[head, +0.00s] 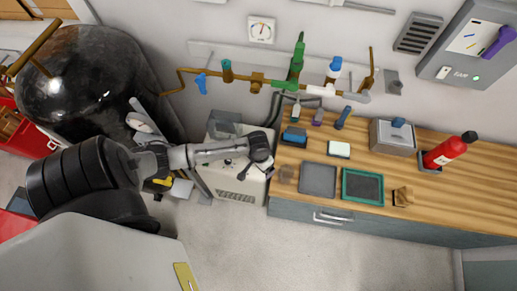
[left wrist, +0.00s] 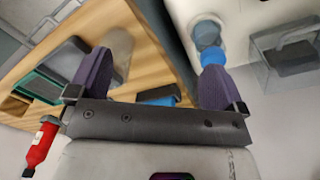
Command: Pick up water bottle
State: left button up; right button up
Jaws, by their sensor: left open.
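My left gripper (head: 257,171) hangs over the right part of the white machine, beside the wooden counter. Its purple fingers are spread apart with nothing between them in the left wrist view (left wrist: 163,58). In that view a small round object with a clear or pale body and blue part (left wrist: 209,50) stands on the white surface, near the tip of the right finger; it looks like a water bottle, but I cannot be sure. I cannot make it out in the head view. A red bottle with a black cap (head: 444,152) stands at the counter's right, and shows in the left wrist view (left wrist: 40,147).
The white machine (head: 236,187) abuts the wooden counter (head: 445,197). The counter holds a grey tray (head: 318,180), a green-rimmed tray (head: 362,186), a metal box (head: 393,137) and a blue item (head: 294,136). Brass pipework (head: 215,78) runs along the wall.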

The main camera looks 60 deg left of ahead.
pick_arm(q)
jog(key=w+a+f+n+b, duration=0.1)
jog(key=w+a+n, duration=0.15)
jog(key=a, duration=0.45)
jog(key=w+a+f+n+b, duration=0.1)
jog(key=w+a+n, duration=0.15)
jog(key=a, duration=0.35)
jog(key=shift+g+y, duration=0.3)
jog(key=f+b, duration=0.2)
jog(key=b, duration=0.1)
jog(key=f+b, duration=0.5)
jog(key=b, duration=0.1)
jog(key=shift+w+a+f, duration=0.2)
jog(key=shift+w+f, duration=0.05)
jog(key=shift+f, duration=0.1)
jog(key=f+b, duration=0.1)
jog(key=b, duration=0.1)
jog(key=f+b, duration=0.2)
jog(key=b, duration=0.1)
jog(key=f+b, duration=0.2)
jog(key=shift+s+d+f+b, duration=0.15)
jog(key=shift+s+f+b, duration=0.1)
jog(key=shift+b, duration=0.05)
jog(key=shift+r, duration=0.1)
jog(key=c, duration=1.1)
jog(key=shift+c, duration=0.2)
jog(key=shift+r, duration=0.1)
